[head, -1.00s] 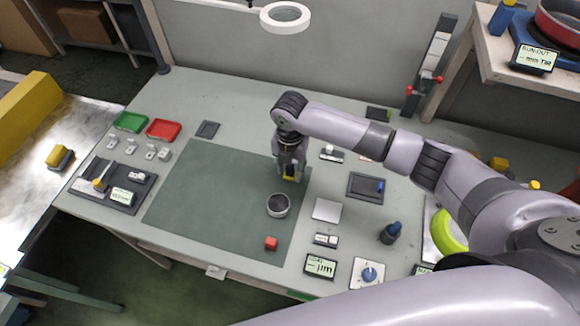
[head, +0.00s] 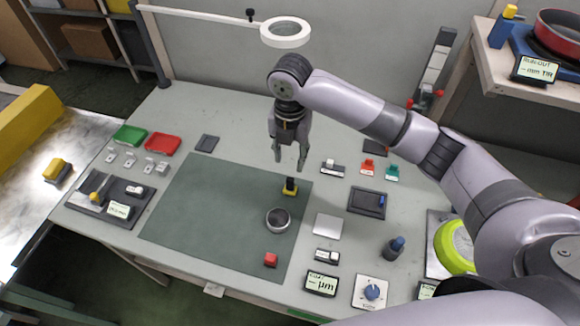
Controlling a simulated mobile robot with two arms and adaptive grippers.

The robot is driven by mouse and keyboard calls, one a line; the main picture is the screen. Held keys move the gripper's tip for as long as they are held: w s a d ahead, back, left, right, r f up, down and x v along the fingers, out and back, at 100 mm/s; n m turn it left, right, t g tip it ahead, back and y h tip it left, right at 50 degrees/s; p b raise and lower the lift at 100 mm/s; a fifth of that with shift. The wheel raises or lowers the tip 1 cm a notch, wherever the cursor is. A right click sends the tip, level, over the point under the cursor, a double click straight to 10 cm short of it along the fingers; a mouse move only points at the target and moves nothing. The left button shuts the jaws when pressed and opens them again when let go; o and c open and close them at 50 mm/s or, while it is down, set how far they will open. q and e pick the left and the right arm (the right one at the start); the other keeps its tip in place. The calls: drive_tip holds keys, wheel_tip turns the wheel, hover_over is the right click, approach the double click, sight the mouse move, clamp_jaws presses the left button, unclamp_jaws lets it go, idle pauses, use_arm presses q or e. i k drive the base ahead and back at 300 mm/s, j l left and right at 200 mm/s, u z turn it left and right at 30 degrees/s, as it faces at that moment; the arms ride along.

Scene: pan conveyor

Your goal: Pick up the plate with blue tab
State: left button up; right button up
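A dark square plate or shallow tray (head: 360,203) lies flat on the right part of the bench, with a small blue piece (head: 381,201) at its right side; it is the only plate I see with blue on it. My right gripper (head: 289,164) hangs to its left and farther back, above the bench. Its two fingers point down and are spread apart with nothing between them. A small black piece with a yellow base (head: 290,188) stands on the green mat (head: 205,210), just below the gripper and apart from it. My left gripper is not in view.
A bare silver plate (head: 327,225) lies beside the dark plate. Red (head: 367,167) and green (head: 392,173) tabbed pieces lie behind it. A ring lamp (head: 286,34) overhangs the back.

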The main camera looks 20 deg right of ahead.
sight(369, 202)
drive_tip(key=k, duration=1.5)
